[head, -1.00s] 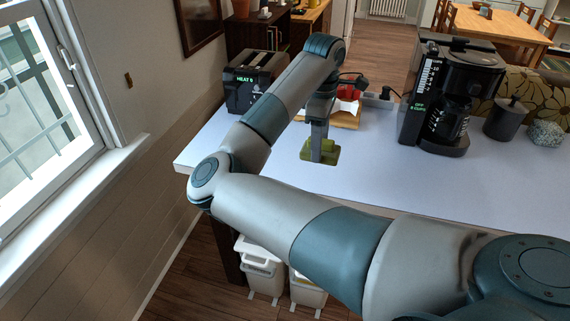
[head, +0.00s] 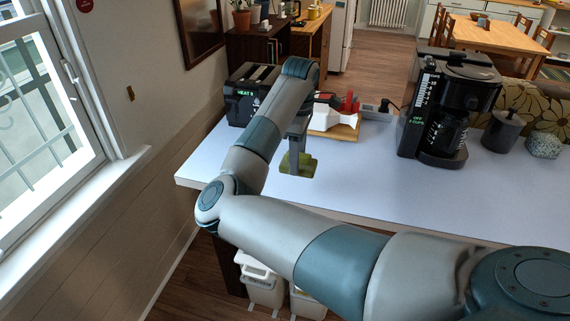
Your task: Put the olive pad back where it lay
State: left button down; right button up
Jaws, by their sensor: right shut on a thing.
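The olive pad (head: 309,168) is a small green piece over the left part of the pale tabletop (head: 380,185). My right gripper (head: 296,165) points down and is shut on the pad. The fingers cover part of it. I cannot tell whether the pad touches the tabletop or hangs just above it. My left gripper is not in view.
A black toaster (head: 240,106) stands at the back left, close behind my forearm. A wooden board (head: 343,133) bears a white piece (head: 336,121), with a red thing (head: 349,103) behind. A black coffee maker (head: 440,120) and dark canister (head: 503,131) stand right. The middle tabletop is clear.

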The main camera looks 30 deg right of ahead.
jog(key=w+f, duration=0.1)
jog(key=w, duration=0.1)
jog(key=w+f+p, duration=0.1)
jog(key=w, duration=0.1)
jog(key=w+f, duration=0.2)
jog(key=shift+w+d, duration=0.2)
jog(key=shift+w, duration=0.2)
jog(key=shift+f, duration=0.1)
jog(key=shift+f+p, duration=0.5)
jog(key=shift+p, duration=0.2)
notch_tip(320, 180, down, 2)
jog(key=shift+p, duration=0.6)
jog(key=shift+f, duration=0.45)
jog(key=o, duration=0.9)
